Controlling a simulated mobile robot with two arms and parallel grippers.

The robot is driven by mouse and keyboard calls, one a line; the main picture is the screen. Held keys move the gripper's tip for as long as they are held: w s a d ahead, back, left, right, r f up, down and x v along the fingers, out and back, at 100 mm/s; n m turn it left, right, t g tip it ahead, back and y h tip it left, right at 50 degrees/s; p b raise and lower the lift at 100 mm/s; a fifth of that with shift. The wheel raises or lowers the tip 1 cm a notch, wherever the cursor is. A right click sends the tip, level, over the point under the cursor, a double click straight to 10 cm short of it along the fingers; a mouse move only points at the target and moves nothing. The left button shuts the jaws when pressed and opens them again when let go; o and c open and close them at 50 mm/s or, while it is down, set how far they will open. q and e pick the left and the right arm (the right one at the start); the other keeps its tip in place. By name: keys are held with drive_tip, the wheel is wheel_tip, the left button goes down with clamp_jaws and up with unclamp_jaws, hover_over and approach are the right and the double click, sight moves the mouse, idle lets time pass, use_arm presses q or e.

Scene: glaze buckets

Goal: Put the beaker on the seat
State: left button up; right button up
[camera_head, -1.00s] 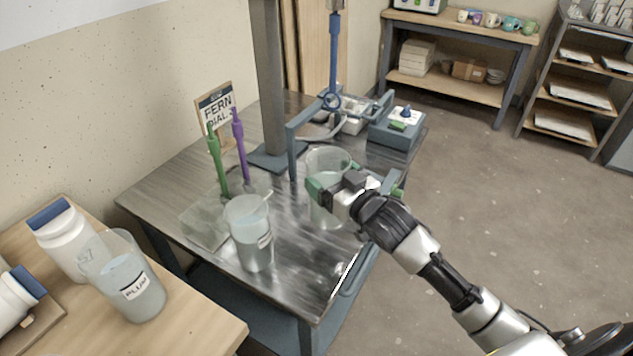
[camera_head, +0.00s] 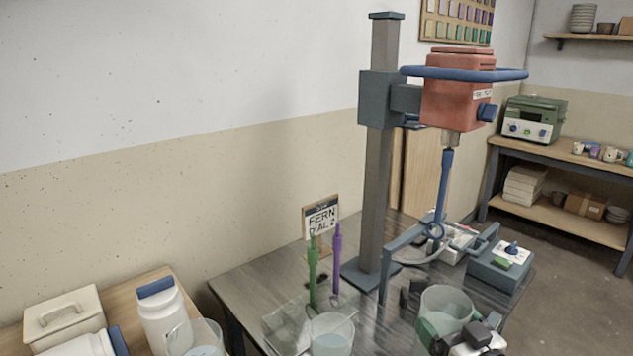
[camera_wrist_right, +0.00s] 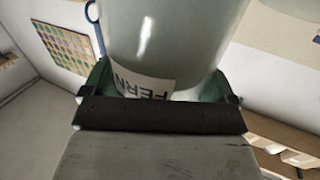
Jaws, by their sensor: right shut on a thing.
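My right gripper (camera_head: 460,332) is shut on a clear beaker (camera_head: 447,302) with pale liquid, at the bottom right of the head view. In the right wrist view the beaker (camera_wrist_right: 165,35) fills the top, with a FERN label between the green fingers of the gripper (camera_wrist_right: 158,88). It looks upright, close in front of the blue-grey frame (camera_head: 384,285) under the stirrer (camera_head: 446,190). I cannot tell whether its base touches anything; its lower part is hidden. The seat cannot be clearly picked out; dark small parts (camera_head: 410,291) show beside the beaker. My left gripper is not in view.
A second beaker (camera_head: 331,335) stands left on the metal table (camera_head: 245,285), near green (camera_head: 313,275) and purple (camera_head: 337,262) stirring rods. The stand's column (camera_head: 380,190) and red motor head (camera_head: 460,92) rise behind. A blue-grey control box (camera_head: 500,268) sits right.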

drive_tip(key=s+a+r+m+h+p, duration=0.1)
drive_tip(key=s+a+m+h+p, duration=0.2)
drive_tip(key=s, duration=1.1)
drive_tip(key=a+h+p, duration=0.1)
drive_tip(key=a+p, duration=0.2)
drive_tip(key=a, duration=0.1)
drive_tip(key=shift+s+t+h, duration=0.15)
drive_tip(key=shift+t+h, duration=0.15)
